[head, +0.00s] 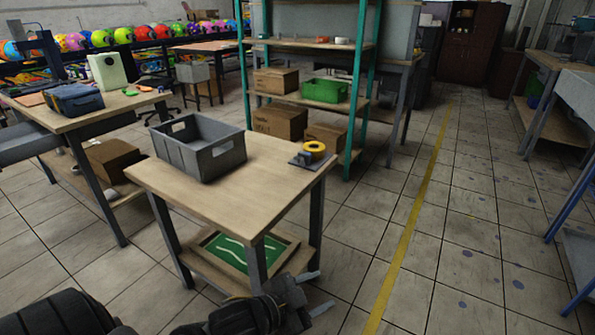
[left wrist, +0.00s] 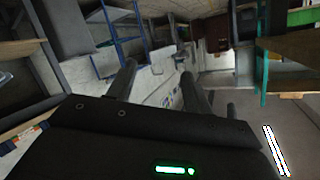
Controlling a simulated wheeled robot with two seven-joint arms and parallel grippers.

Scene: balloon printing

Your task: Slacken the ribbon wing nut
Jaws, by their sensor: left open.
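I cannot make out a ribbon wing nut in either view. A yellow roll (head: 315,147) sits by a small dark holder (head: 301,159) at the right corner of the near wooden table (head: 262,180); whether it is the ribbon is too small to tell. My left gripper (head: 320,291) is low at the bottom of the head view, in front of the table and apart from it. Its two fingers are spread and empty. They also show spread in the left wrist view (left wrist: 158,68). My right gripper is in neither view.
A grey crate (head: 198,147) stands on the table's left part. A green board (head: 238,251) lies on its lower shelf. Green-posted shelving (head: 357,85) stands behind. Another table (head: 75,118) is at left.

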